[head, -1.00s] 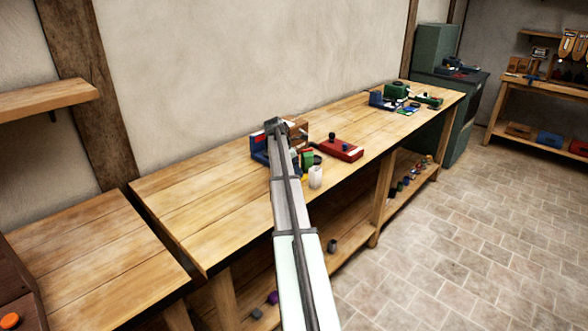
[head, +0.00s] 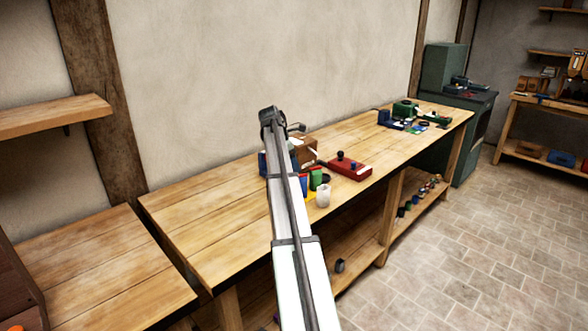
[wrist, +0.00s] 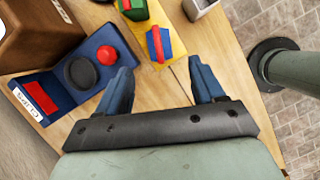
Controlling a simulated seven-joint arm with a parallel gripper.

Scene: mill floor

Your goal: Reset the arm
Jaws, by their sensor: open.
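My arm reaches out over the long wooden workbench (head: 185,215) in the head view, with its end raised in front of the wall. The fingers are hard to make out there. In the wrist view, my gripper (wrist: 163,82) is open, with two blue fingers apart and nothing held between them. Below the fingers are bare wood and a blue tray (wrist: 62,84) labelled CLIPS, with a red ball (wrist: 107,55) and a dark round piece (wrist: 80,73) on it.
A red and blue block (wrist: 158,45) stands on a yellow mat beside a green piece (wrist: 134,10). A brown box (wrist: 38,35) is at the left. In the head view, a white cup (head: 323,196) and a red box (head: 350,168) stand right of my arm. Bench space at left is clear.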

